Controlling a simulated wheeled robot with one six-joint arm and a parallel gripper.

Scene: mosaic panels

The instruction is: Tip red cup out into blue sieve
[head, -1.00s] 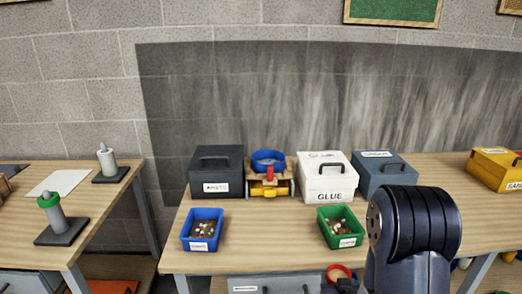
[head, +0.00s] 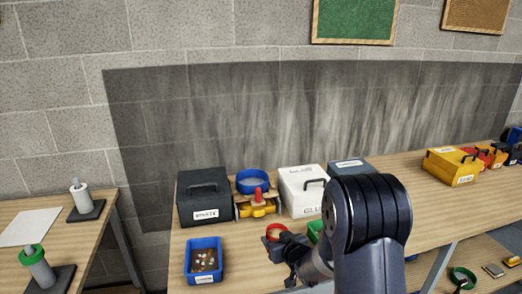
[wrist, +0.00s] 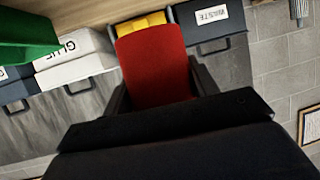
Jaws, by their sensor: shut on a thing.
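My gripper (head: 285,242) is shut on the red cup (head: 276,231), which is held above the front part of the bench. In the wrist view the red cup (wrist: 155,65) fills the space between the dark fingers (wrist: 160,92); its contents are hidden. The blue sieve (head: 252,186) sits at the back of the bench on a wooden stand (head: 240,197), between the dark box and the white box. The cup is in front of the sieve, a little to its right, and apart from it. The sieve does not show clearly in the wrist view.
A red-topped thing (head: 259,195) and a yellow object (head: 258,210) are at the stand. The dark WASTE box (head: 204,204) and white GLUE box (head: 303,196) flank it. A blue bin (head: 190,262) of small pieces is front left; a green bin (head: 314,227) is partly hidden by my arm.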

